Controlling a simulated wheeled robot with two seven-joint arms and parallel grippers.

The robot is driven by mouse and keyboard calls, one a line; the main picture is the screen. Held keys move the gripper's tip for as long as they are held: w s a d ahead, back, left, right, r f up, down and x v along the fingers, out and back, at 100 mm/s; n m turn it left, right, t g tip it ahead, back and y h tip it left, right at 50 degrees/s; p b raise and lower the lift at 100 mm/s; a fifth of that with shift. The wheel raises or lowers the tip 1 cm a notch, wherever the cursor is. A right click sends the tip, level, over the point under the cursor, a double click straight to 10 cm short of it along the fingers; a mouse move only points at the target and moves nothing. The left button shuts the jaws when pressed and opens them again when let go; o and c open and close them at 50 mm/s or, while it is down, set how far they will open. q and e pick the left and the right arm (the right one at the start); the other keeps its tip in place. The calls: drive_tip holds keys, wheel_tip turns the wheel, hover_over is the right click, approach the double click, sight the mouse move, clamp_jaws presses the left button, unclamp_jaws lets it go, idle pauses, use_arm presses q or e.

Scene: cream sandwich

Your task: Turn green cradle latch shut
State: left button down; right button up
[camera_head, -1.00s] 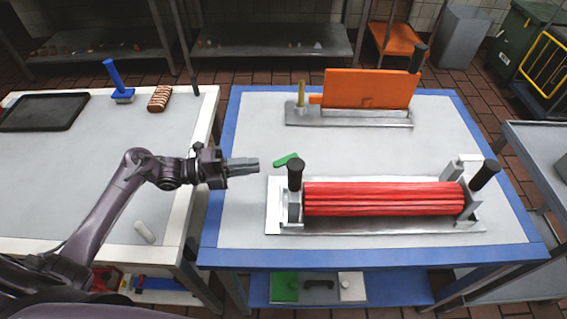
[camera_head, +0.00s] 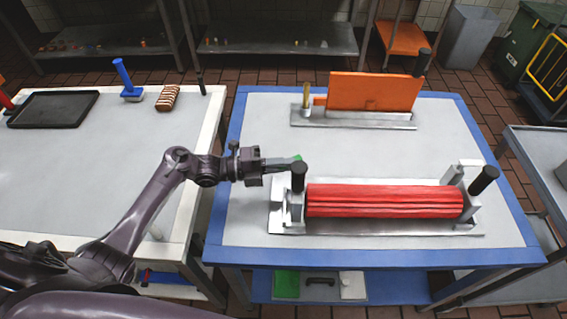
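The green latch (camera_head: 298,157) shows as a small green bit behind the black knob (camera_head: 299,175) at the left end of the metal cradle (camera_head: 400,228). Most of the latch is hidden by my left gripper. The cradle lies on the blue-edged table and holds red ribbed rollers (camera_head: 385,200). My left gripper (camera_head: 293,163) is at the latch, its fingers pointing right; the view does not show whether they touch or grip it. The fingers are seen side-on, so their opening is unclear. My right gripper is not in view.
An orange plate stands in a metal holder (camera_head: 355,122) at the back of the table. Another black handle (camera_head: 484,180) rises at the cradle's right end. The left table (camera_head: 60,170) bears a dark tray, a blue-handled tool and a striped loaf. The blue table's front left is clear.

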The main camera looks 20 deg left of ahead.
use_arm(q)
drive_tip(key=shift+s+d+r+n+t+y+p, duration=0.1)
drive_tip(key=shift+s+d+n+t+y+p, duration=0.15)
drive_tip(key=shift+n+t+y+p, duration=0.45)
drive_tip(key=shift+s+d+r+n+t+y+p, duration=0.15)
drive_tip(key=shift+n+t+p, duration=0.25)
drive_tip(key=shift+t+p, duration=0.55)
drive_tip(key=shift+d+f+n+t+y+p, duration=0.15)
drive_tip(key=shift+n+t+y+p, duration=0.25)
drive_tip(key=shift+n+t+y, duration=0.25)
drive_tip(key=shift+d+f+n+t+y+p, duration=0.15)
drive_tip(key=shift+n+t+y+p, duration=0.25)
drive_tip(key=shift+n+t+y, duration=0.2)
drive_tip(key=c, duration=1.8)
unclamp_jaws()
drive_tip(key=shift+c, duration=0.2)
drive_tip(key=b+v, duration=0.2)
drive_tip(key=v, duration=0.6)
